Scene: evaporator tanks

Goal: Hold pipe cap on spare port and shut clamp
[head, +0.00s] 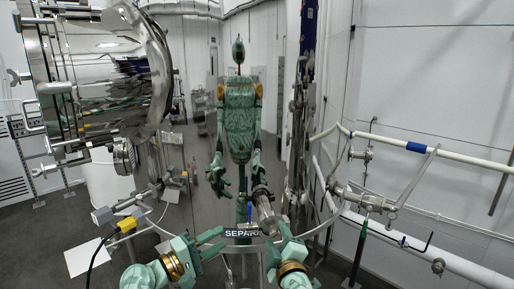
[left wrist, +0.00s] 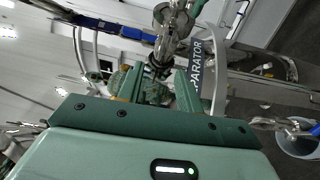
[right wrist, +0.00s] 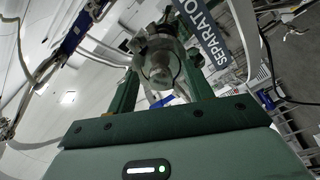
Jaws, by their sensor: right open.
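A metal port fitting (head: 265,211) sticks out from the polished tank beside the "SEPARATOR" label, in the lower middle of the head view. Its round end (right wrist: 160,66) shows between the fingers of my right gripper (right wrist: 158,78). The pipe cap and clamp cannot be told apart from the fitting. My right gripper (head: 278,240) is open, just below the fitting, with no clear grip on it. My left gripper (head: 217,243) is open and empty, left of the fitting. In the left wrist view the fitting (left wrist: 170,35) lies beyond its fingers.
The polished tank (head: 200,205) mirrors my body. A large round steel vessel (head: 100,85) stands at upper left. A yellow connector (head: 127,225) with a black cable is at lower left. White pipes (head: 425,152) and valves run along the right wall.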

